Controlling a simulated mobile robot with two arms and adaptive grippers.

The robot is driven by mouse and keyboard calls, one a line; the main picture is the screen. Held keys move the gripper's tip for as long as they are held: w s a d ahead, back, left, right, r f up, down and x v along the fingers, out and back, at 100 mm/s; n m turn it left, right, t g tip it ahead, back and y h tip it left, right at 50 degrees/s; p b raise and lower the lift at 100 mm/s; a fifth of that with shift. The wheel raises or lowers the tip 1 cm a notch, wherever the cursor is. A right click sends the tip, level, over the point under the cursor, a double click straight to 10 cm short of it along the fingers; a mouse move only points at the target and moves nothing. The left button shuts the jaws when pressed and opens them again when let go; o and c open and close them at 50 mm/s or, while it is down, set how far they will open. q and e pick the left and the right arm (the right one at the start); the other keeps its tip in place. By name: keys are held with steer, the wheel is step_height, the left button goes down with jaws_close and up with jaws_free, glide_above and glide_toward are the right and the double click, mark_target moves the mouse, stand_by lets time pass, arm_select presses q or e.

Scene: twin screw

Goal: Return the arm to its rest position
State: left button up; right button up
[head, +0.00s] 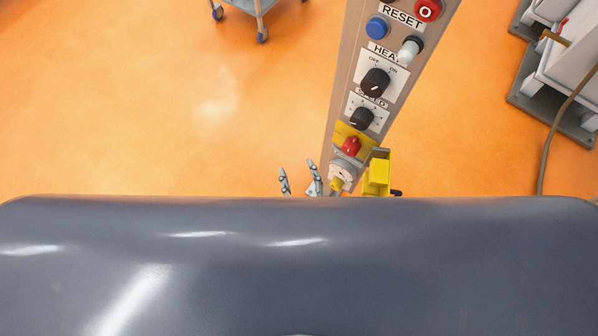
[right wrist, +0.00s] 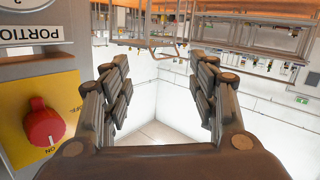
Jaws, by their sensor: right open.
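My right gripper (head: 300,182) shows at the lower middle of the head view, just left of the control panel's lower end. It is open and empty, and its two fingers are spread apart in the right wrist view (right wrist: 162,95). The tall narrow control panel (head: 347,75) carries a red knob on a yellow plate (head: 351,146). In the right wrist view the red knob (right wrist: 44,124) is at the left, apart from the fingers. My left gripper is not in view. My own dark body covers the lower part of the head view.
The panel also has black knobs (head: 375,82), a blue button (head: 377,28) and a red button (head: 428,9). A yellow box (head: 377,176) sits at its lower right. A cart (head: 257,10) stands at the top, machinery (head: 570,75) at the right. The orange floor at left is clear.

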steer(key=shift+f, duration=0.1)
stand_by(0.5)
steer(key=s+d+f+g+h, duration=0.1)
steer(key=s+d+f+g, duration=0.35)
steer(key=f, duration=0.55)
steer(key=s+d+f+g, duration=0.3)
steer(key=s+d+f, duration=0.25)
steer(key=f, duration=0.45)
steer(key=s+d+f+m+g+h, duration=0.1)
steer(key=s+d+f+g, duration=0.2)
steer(key=s+d, duration=0.4)
steer(key=s+d+f+m+g+h, duration=0.1)
steer(key=s+d+f+g, duration=0.3)
steer(key=s, duration=0.7)
step_height(320, 180, down, 3)
steer(key=d+h, duration=0.1)
steer(key=d, duration=0.1)
steer(key=shift+s+d+r+m, duration=0.2)
steer(key=shift+s+d+m, duration=0.1)
steer(key=shift+d, duration=0.1)
